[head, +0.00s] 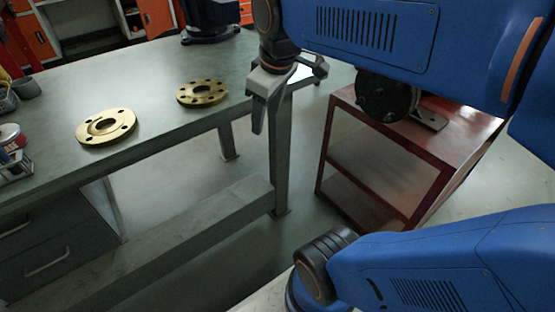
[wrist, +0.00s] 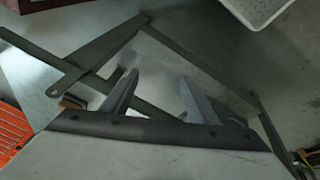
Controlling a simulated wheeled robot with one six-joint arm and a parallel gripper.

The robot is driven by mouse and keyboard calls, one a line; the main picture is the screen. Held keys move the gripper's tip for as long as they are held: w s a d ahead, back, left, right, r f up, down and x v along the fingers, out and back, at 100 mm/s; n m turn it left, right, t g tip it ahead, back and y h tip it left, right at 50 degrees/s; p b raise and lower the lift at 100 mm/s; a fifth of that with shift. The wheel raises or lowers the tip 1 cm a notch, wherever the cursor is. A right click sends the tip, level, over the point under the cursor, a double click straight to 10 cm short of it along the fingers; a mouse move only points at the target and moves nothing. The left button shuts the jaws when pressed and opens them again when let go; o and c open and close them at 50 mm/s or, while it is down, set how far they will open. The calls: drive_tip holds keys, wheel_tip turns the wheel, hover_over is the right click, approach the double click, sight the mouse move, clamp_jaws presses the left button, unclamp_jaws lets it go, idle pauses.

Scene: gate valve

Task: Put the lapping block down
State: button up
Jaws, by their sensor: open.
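My gripper (head: 272,88) hangs off the right end of the workbench (head: 150,75) in the head view, with its fingers pointing down. In the wrist view my gripper (wrist: 158,88) has its two fingers spread apart, and nothing shows held between them. I cannot make out a lapping block for certain in either view. A small dark and brownish thing (wrist: 72,102) shows at the left in the wrist view, partly hidden; I cannot tell what it is.
Two brass flanges (head: 106,127) (head: 202,92) lie on the bench. Containers and small items crowd its left edge. A red cart (head: 425,165) stands at the right with a grey metal piece (head: 430,119) on top. A white crate (wrist: 262,8) shows in the wrist view.

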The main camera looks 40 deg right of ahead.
drive_tip(key=s+a+f+m+t, duration=0.1)
drive_tip(key=s+a+f+m, duration=0.1)
drive_tip(key=s+f+m, duration=0.3)
wheel_tip(320, 180, down, 3)
drive_tip(key=s, duration=0.2)
drive_tip(key=shift+s+a, duration=0.15)
drive_tip(key=shift+s, duration=0.2)
drive_tip(key=shift+o, duration=0.3)
idle(0.4)
